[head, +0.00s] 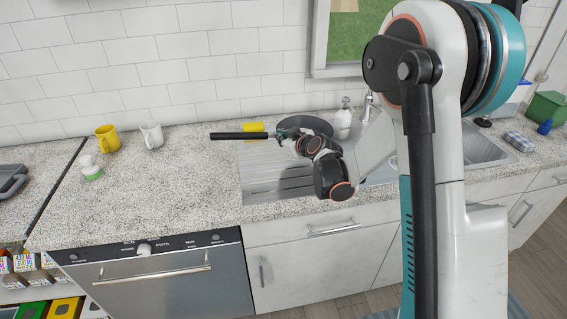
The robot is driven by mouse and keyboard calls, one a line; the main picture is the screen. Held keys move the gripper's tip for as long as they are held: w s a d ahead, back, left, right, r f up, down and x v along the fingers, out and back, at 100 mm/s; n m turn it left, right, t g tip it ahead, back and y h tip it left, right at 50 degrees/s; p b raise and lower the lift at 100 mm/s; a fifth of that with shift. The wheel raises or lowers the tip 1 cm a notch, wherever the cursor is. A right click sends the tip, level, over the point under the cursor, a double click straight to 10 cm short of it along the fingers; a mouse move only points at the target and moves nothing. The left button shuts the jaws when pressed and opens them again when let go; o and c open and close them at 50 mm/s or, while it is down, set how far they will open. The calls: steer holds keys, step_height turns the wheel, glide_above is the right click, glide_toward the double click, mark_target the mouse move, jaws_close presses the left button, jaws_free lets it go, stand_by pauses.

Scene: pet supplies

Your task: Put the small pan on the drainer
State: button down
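The small pan is dark, with a round body (308,124) and a long black handle (238,136) pointing left. It appears level over the back of the drainer. My gripper (284,139) is at the inner end of the handle and appears shut on it; the fingertips are small and partly hidden by my wrist. The drainer (268,184) is the ridged metal area left of the sink, its front part bare. My arm hides its right side.
A yellow item (253,129) stands behind the handle. A white soap bottle (343,120) and the tap (368,105) are right of the pan. The counter between is clear.

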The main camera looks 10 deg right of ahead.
steer(key=shift+f+b, duration=1.1)
steer(key=shift+f, duration=3.25)
steer(key=shift+f, duration=0.2)
steer(key=c, duration=1.8)
jaws_free()
steer(key=shift+r, duration=0.2)
